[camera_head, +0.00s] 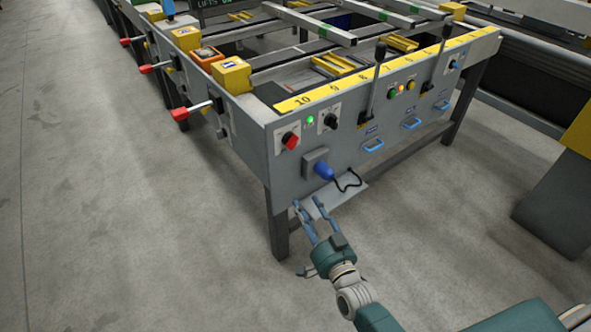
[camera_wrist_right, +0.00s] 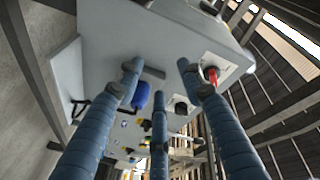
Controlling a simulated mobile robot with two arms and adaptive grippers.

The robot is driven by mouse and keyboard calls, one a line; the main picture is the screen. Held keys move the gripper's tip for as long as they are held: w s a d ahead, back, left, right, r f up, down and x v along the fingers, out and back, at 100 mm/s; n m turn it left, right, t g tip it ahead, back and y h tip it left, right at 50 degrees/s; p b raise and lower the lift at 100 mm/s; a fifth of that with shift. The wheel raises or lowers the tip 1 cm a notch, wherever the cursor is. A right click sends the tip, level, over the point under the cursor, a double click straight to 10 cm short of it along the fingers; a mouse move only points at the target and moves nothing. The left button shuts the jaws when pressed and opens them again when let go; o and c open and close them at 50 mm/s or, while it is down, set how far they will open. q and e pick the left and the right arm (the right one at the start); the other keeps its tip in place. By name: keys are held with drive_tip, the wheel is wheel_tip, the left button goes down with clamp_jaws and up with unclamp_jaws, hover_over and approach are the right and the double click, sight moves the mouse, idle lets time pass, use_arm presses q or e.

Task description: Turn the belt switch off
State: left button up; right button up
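Two rotary switches sit on the front panel of the grey runout table: a red one (camera_head: 290,140) at the left corner and a black one (camera_head: 331,121) to its right. A green lamp (camera_head: 310,120) glows between them. I cannot read which is the belt switch. In the right wrist view the red switch (camera_wrist_right: 212,74) is partly behind a finger and the black switch (camera_wrist_right: 181,108) shows between fingers. My right gripper (camera_head: 309,204) is open and empty, below the panel and apart from both switches; its spread fingers fill the wrist view (camera_wrist_right: 158,72). My left gripper is not in view.
A blue plug (camera_head: 324,171) with a black cable juts from the panel above my right gripper. Black levers (camera_head: 375,80), push buttons (camera_head: 393,94) and blue handles (camera_head: 373,145) lie further right. Red-handled levers (camera_head: 192,111) stick out on the left side. The floor in front is clear.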

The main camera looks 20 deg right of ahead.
sight(292, 141)
wheel_tip(292, 141, up, 10)
drive_tip(key=w+m+t+b, duration=0.1)
drive_tip(key=m+t+b, duration=0.1)
drive_tip(key=t, duration=0.1)
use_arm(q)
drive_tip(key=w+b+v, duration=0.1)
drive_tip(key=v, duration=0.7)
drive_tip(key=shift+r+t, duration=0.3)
use_arm(e)
drive_tip(key=shift+d+x, duration=0.15)
drive_tip(key=shift+x, duration=1.6)
drive_tip(key=shift+d+x, duration=0.15)
drive_tip(key=shift+x, duration=1.6)
drive_tip(key=shift+d+x, duration=0.2)
drive_tip(key=shift+x, duration=1.55)
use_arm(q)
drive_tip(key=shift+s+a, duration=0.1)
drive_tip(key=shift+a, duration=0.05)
use_arm(e)
drive_tip(key=shift+w+f, duration=0.1)
drive_tip(key=shift+f, duration=0.1)
clamp_jaws()
